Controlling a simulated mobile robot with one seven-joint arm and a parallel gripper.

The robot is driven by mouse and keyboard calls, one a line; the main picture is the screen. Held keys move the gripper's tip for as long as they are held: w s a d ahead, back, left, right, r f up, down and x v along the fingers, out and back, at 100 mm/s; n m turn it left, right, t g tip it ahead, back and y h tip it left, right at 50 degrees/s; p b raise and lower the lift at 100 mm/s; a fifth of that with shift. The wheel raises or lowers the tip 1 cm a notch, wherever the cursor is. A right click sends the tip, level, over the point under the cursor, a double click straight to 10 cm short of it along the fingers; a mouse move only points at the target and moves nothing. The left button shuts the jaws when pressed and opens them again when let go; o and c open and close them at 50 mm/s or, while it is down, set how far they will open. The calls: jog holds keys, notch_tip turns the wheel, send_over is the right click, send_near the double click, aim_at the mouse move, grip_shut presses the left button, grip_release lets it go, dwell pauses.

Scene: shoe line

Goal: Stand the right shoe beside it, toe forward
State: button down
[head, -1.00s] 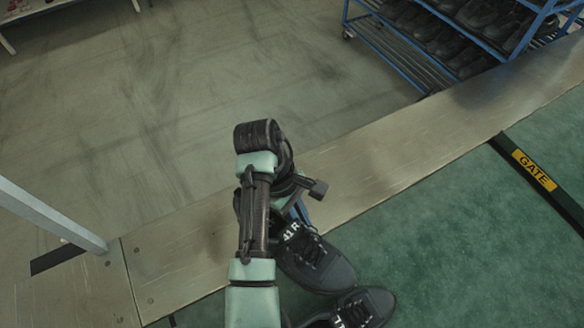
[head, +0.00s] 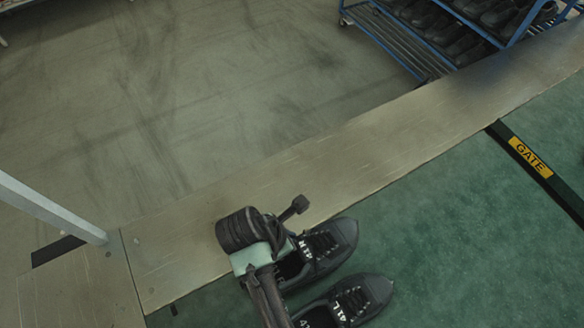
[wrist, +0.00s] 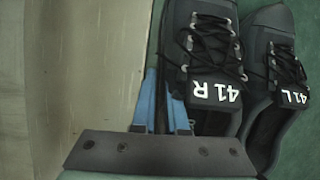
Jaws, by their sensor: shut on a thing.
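The right shoe (head: 338,240), black with white "41 R" on its tongue, is upright beside the left shoe (head: 366,296), marked "41 L". In the head view both toes point to the upper right, nearly parallel, with a narrow gap. The wrist view shows the right shoe (wrist: 207,60) on the left and the left shoe (wrist: 275,60) close on its right. My gripper (wrist: 168,110) has its blue fingers shut on the right shoe's side wall near the opening. The arm hides the fingers and the heel in the head view. I cannot tell whether its sole touches the green belt.
The green belt (head: 440,220) is clear toward the black bar marked "GATE" (head: 530,157). A metal ledge (head: 330,160) runs along the belt's edge, close to my gripper. A blue rack (head: 410,50) of dark shoes stands beyond it.

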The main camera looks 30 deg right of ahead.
jog(key=shift+f, duration=1.95)
jog(key=c, duration=0.9)
grip_release()
jog(key=shift+f, duration=0.15)
jog(key=shift+c, duration=0.2)
